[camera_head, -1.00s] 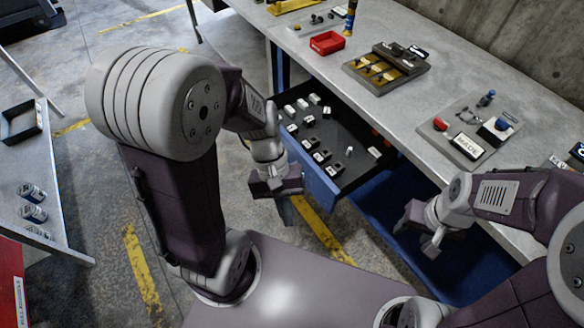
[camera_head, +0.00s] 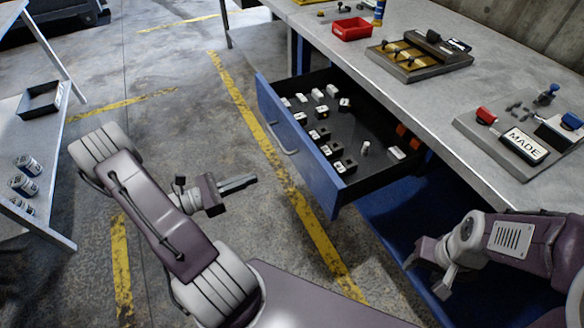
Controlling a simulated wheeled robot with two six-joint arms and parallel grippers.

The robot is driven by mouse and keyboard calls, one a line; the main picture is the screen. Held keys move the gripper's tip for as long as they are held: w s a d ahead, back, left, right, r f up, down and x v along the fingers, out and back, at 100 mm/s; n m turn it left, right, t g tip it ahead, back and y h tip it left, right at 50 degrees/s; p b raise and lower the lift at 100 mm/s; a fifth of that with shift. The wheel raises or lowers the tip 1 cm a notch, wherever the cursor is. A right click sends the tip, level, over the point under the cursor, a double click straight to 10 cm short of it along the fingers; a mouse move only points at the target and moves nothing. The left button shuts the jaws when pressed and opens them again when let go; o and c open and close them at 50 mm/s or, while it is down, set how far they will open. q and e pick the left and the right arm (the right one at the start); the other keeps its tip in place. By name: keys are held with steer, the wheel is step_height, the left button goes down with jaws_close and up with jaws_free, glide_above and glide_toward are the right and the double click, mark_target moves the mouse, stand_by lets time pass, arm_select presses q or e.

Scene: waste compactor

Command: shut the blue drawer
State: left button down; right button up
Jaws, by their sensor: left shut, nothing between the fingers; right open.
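The blue drawer (camera_head: 318,172) stands pulled out from under the grey workbench. Its blue front faces left and carries a pale bar handle (camera_head: 281,137). Inside its dark tray lie several small white and black blocks (camera_head: 331,148). My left gripper (camera_head: 250,182) is shut and empty, left of the drawer front and apart from it, with its fingers pointing right. My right gripper (camera_head: 424,274) is open and empty, below the bench edge and to the right of the drawer's near corner.
The workbench top (camera_head: 420,105) holds a red bin (camera_head: 351,29), a brown fixture (camera_head: 420,56) and a board with a MADE sign (camera_head: 523,144). A side table with cans (camera_head: 25,176) and a black tray (camera_head: 40,101) is at left.

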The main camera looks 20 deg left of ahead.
mark_target(301, 160)
arm_select(q)
steer(key=b+x, duration=0.2)
steer(key=x, duration=1.1)
steer(key=shift+w+d, duration=0.1)
steer(key=shift+d, duration=0.1)
arm_select(e)
step_height(301, 160, down, 3)
steer(key=shift+r, duration=0.2)
